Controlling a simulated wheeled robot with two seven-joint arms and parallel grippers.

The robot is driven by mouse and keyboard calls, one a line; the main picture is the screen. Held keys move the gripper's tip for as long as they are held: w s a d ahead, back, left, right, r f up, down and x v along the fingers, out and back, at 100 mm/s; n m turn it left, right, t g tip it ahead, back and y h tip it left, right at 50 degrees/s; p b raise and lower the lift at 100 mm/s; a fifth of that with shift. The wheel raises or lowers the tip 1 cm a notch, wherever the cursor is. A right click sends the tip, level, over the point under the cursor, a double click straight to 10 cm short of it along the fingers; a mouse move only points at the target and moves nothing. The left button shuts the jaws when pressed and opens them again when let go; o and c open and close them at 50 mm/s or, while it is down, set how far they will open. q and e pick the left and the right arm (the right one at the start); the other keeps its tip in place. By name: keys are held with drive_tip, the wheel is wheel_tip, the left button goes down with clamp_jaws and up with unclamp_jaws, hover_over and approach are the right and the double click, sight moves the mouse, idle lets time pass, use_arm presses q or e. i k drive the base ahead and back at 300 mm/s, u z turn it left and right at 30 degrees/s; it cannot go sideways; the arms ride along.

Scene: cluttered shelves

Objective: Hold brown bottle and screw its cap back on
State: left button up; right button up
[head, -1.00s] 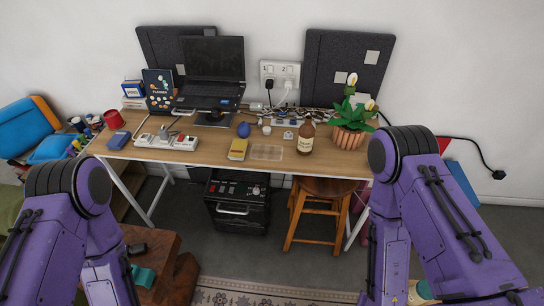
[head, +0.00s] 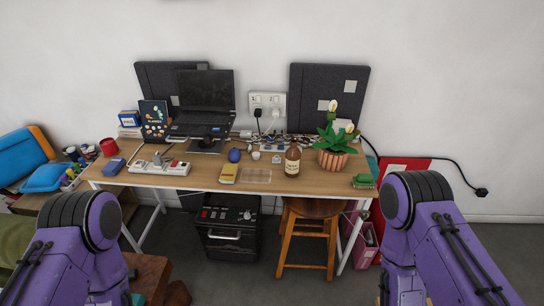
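The brown bottle (head: 292,161) stands upright on the wooden desk (head: 205,182), right of the middle, just left of the potted plant. Its neck points up; whether a cap sits on it is too small to tell. A small white round item (head: 256,155) lies on the desk left of the bottle; I cannot tell if it is the cap. My two purple arms show at the lower left and lower right, well short of the desk. Both grippers are out of view.
A potted plant (head: 337,156) stands right of the bottle. A clear flat tray (head: 257,176) and a yellow item (head: 228,174) lie to its left. A laptop (head: 205,95) and power strip (head: 160,167) are further left. A wooden stool (head: 308,210) stands under the desk.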

sight(294, 155)
drive_tip(key=z, duration=0.75)
drive_tip(key=i, duration=0.5)
